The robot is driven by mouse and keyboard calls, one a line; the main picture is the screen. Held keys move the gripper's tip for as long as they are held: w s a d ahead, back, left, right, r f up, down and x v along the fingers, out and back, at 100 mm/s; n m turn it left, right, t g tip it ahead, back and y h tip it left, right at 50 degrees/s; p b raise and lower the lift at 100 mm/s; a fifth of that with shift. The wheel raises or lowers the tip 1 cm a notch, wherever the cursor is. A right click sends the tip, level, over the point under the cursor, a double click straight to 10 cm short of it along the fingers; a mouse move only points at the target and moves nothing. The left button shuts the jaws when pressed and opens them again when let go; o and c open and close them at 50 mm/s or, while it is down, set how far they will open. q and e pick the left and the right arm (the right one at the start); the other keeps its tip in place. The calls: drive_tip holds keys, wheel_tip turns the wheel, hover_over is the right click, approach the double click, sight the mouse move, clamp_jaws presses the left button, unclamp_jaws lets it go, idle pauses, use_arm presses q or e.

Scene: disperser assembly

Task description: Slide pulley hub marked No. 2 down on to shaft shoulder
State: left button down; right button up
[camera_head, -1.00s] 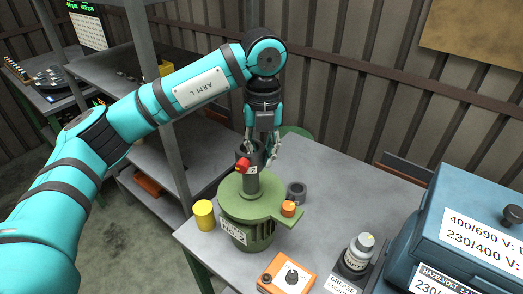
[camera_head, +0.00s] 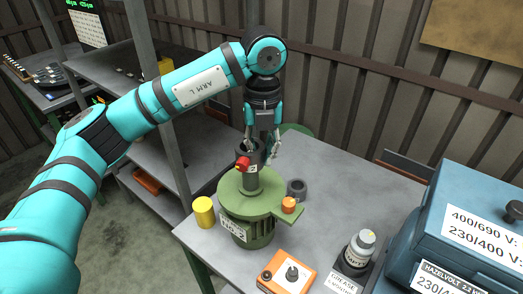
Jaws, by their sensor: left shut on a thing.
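The pulley hub (camera_head: 251,157) is a dark grey cylinder with a small white label reading 2 and a red knob (camera_head: 243,164) on its left side. It sits upright at the top of the shaft above the green motor (camera_head: 249,215), whose plate reads NO.2. My left gripper (camera_head: 262,150) points down from above and is shut on the pulley hub. The fingers and hub overlap, so the exact contact is partly hidden. The shaft shoulder cannot be made out. My right gripper is not in view.
A yellow cylinder (camera_head: 203,212) stands left of the motor. A dark grey ring (camera_head: 297,189) and an orange cap (camera_head: 289,205) are at its right. An orange box with a knob (camera_head: 287,273), a grease container (camera_head: 359,251) and a blue case (camera_head: 465,235) stand in front and right.

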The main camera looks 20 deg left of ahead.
use_arm(q)
drive_tip(key=shift+r, duration=0.6)
idle(1.6)
drive_tip(key=shift+f+b, duration=0.8)
drive_tip(key=shift+f, duration=0.05)
drive_tip(key=c, duration=1.4)
unclamp_jaws()
drive_tip(key=shift+s, duration=0.1)
drive_tip(key=shift+o, duration=0.3)
drive_tip(key=shift+f, duration=0.1)
wheel_tip(320, 180, up, 12)
drive_tip(key=shift+d+r, duration=0.1)
drive_tip(key=shift+d, duration=0.05)
